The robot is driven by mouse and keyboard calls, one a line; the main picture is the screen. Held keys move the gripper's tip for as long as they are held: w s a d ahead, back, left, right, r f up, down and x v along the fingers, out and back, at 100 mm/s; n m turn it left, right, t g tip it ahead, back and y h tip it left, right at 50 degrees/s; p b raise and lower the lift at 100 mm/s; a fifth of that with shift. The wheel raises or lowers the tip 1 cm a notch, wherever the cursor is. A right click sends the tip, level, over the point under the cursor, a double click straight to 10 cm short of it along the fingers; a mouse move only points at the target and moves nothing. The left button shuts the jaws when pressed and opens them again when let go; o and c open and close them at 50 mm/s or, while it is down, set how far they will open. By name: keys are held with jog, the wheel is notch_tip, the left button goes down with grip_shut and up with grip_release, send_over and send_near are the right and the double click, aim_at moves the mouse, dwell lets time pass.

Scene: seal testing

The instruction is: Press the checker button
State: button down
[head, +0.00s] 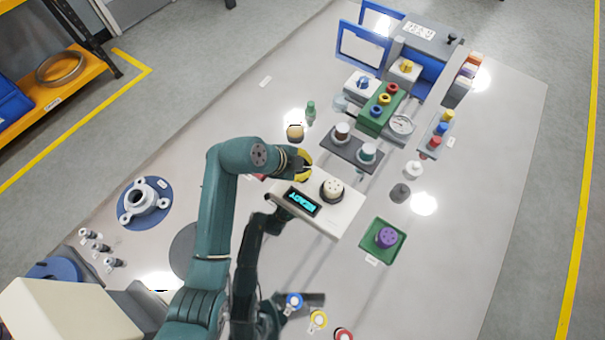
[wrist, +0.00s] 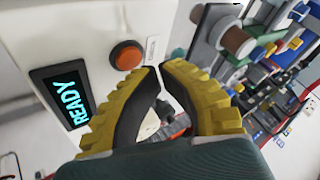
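The checker is a white box (head: 345,218) in the middle of the table, with a lit display (head: 302,201) reading READY. In the wrist view its white face (wrist: 90,25) and the display (wrist: 66,95) fill the left side. The round orange checker button (wrist: 127,55) sits on that face, above the display, beside a small label. My gripper (wrist: 161,68) has yellow ribbed fingers with the tips together, holding nothing visible. The tips appear just right of the button; I cannot tell the remaining depth. In the head view my gripper (head: 306,165) is at the checker's back left edge, and the button is not discernible.
A round white-topped piece (head: 332,189) sits on the checker. Behind it is a dark holder (head: 350,152) with two capped pieces. A green tray (head: 370,246) with a purple part is to the right. A flanged part on a blue disc (head: 158,209) lies left.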

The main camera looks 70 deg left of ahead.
jog(key=shift+f, duration=0.45)
jog(key=shift+f+b, duration=0.35)
jog(key=shift+f, duration=0.05)
dwell(0.6)
jog(key=shift+r+p, duration=0.8)
jog(key=shift+r, duration=0.05)
notch_tip(320, 180, up, 5)
jog(key=p, duration=0.4)
dwell(0.5)
